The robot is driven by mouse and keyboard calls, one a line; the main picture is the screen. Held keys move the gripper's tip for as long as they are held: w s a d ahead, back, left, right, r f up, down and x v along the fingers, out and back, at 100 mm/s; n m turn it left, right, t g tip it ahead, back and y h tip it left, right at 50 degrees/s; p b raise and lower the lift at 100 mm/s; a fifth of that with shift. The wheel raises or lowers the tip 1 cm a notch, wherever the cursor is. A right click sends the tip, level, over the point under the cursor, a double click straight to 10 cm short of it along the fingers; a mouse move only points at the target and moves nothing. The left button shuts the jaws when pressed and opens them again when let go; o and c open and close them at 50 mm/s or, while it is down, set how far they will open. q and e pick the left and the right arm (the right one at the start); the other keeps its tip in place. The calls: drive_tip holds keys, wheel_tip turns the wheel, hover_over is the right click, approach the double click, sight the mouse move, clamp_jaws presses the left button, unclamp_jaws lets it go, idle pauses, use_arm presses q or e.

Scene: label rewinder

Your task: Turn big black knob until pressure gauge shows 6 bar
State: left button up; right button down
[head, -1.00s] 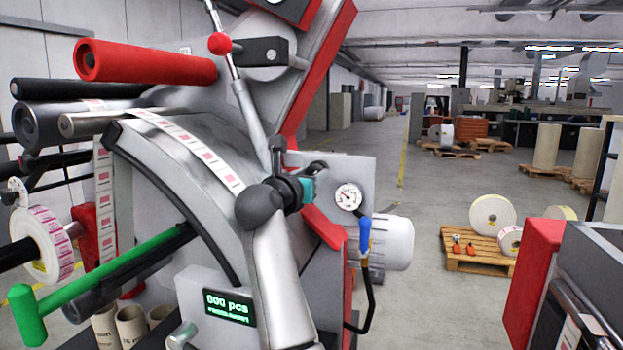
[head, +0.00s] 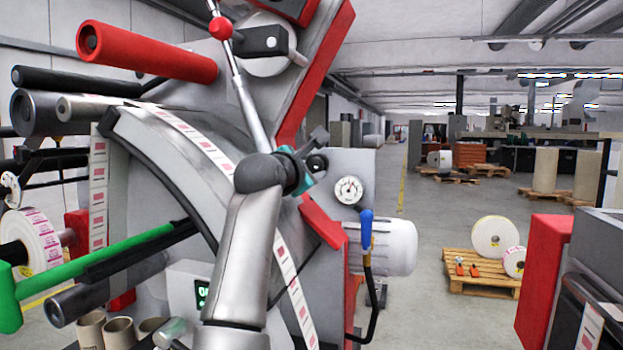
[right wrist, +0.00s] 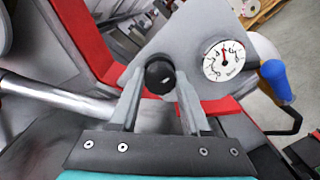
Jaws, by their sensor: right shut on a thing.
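The big black knob (head: 317,163) sits on the grey panel of the label rewinder, left of the round white pressure gauge (head: 348,190). In the right wrist view the knob (right wrist: 160,75) is between the two fingers of my right gripper (right wrist: 159,80), which is shut on it. In the head view my right gripper (head: 312,155) is turned at the knob, partly hidden by its own wrist. The gauge (right wrist: 224,60) is clear in the wrist view; its needle points about straight up in that tilted picture, but the numbers are too small to read. My left gripper is not in view.
A blue-handled lever (head: 366,230) hangs below the gauge, beside a white motor (head: 390,246). A red-tipped rod (head: 221,28) rises behind my right arm. A green-handled bar (head: 100,262) juts out at left. A pallet with rolls (head: 480,262) stands on the floor at right.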

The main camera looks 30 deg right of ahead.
drive_tip(key=shift+m+b, duration=1.1)
drive_tip(key=shift+m, duration=1.1)
drive_tip(key=shift+c, duration=1.8)
unclamp_jaws()
drive_tip(key=shift+s, duration=0.1)
drive_tip(key=shift+s+a, duration=0.25)
drive_tip(key=b+v, duration=0.3)
drive_tip(key=v, duration=1.1)
drive_tip(key=shift+s, duration=0.25)
drive_tip(key=shift+a, duration=0.1)
